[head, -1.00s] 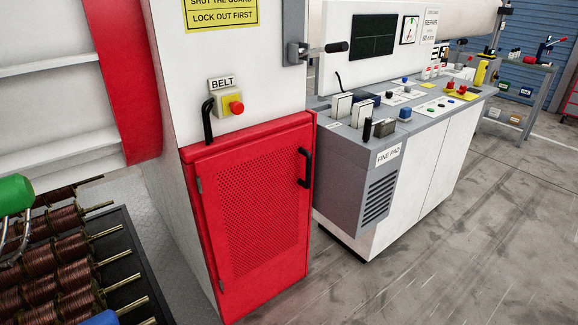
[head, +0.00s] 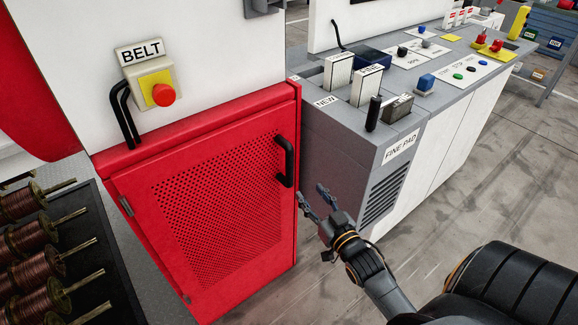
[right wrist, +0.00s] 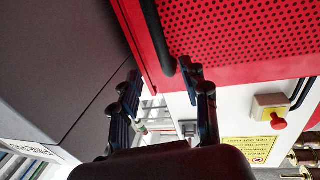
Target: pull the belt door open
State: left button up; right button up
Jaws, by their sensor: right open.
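The belt door (head: 220,210) is a red panel with a perforated middle, and it looks shut. Its black bar handle (head: 285,162) is upright near the door's right edge. My right gripper (head: 313,200) is open and empty, just right of and below the handle, apart from it in the head view. In the right wrist view the open fingers (right wrist: 160,95) point toward the red door (right wrist: 245,40), and the black handle (right wrist: 160,38) shows close to one finger. Whether they touch is hard to tell. My left gripper is out of view.
A BELT box with a red button (head: 162,94) sits above the door, beside a black bar (head: 124,115). A grey console (head: 345,150) labelled FINE PAD stands close on the right. Copper spools (head: 45,240) lie at lower left. Floor at right is open.

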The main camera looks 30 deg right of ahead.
aim_at(291, 168)
jog(key=w, duration=0.4)
jog(key=w+d, duration=0.1)
jog(key=w, duration=0.7)
jog(key=shift+w+d+r, duration=0.15)
jog(key=shift+w+d, duration=0.05)
jog(key=shift+w, duration=0.35)
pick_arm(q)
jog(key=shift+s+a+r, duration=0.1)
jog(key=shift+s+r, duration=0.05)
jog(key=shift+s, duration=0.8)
pick_arm(e)
grip_shut()
